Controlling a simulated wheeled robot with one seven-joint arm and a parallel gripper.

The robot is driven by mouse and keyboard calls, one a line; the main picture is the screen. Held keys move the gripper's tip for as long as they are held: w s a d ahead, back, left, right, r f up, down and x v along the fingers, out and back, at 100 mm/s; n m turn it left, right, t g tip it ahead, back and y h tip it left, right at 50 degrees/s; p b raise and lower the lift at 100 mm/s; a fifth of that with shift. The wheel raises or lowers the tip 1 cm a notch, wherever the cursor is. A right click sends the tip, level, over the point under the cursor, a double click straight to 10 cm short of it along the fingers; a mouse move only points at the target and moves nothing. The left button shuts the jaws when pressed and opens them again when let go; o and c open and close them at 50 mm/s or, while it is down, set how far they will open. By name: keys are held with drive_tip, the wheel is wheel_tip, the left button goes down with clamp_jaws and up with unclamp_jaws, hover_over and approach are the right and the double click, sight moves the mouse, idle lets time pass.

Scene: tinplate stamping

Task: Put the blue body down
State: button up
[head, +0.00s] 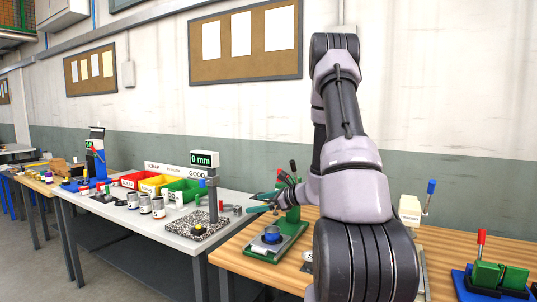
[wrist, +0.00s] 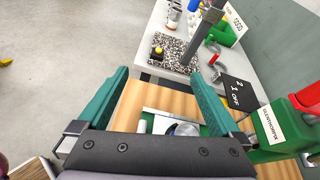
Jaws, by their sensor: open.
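A blue round body (head: 271,234) sits on the grey plate of a green press (head: 292,243) on the wooden bench. In the wrist view a round silver and blue piece (wrist: 184,129) shows at the palm's edge, partly hidden by it; I take it to be the same body. My gripper (wrist: 157,82) is open, with its two teal fingers spread and nothing between their tips. In the head view one teal finger (head: 257,209) shows above and behind the blue body, apart from it.
A white table with a speckled stone plate (head: 197,224) and gauge post (head: 212,190) adjoins the bench. Red, yellow and green bins (head: 182,190) stand behind several cans (head: 145,204). A dark sign (wrist: 238,93) and green press frame (wrist: 277,135) are close to my right finger.

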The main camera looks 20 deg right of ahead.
drive_tip(key=s+a+r+n+g, duration=0.7)
drive_tip(key=s+a+r+n, duration=0.55)
drive_tip(key=r, duration=0.25)
drive_tip(key=s+d+r+n+t+h, duration=0.1)
drive_tip(key=s+r+n+h, duration=0.2)
drive_tip(key=s, duration=0.4)
drive_tip(key=s+d+r+n+t+h, duration=0.2)
drive_tip(key=s+r+n+h, duration=0.1)
drive_tip(key=s+r+n, duration=0.3)
drive_tip(key=shift+s+d+r+h, duration=0.2)
drive_tip(key=shift+s+d+h, duration=0.1)
drive_tip(key=shift+s, duration=0.75)
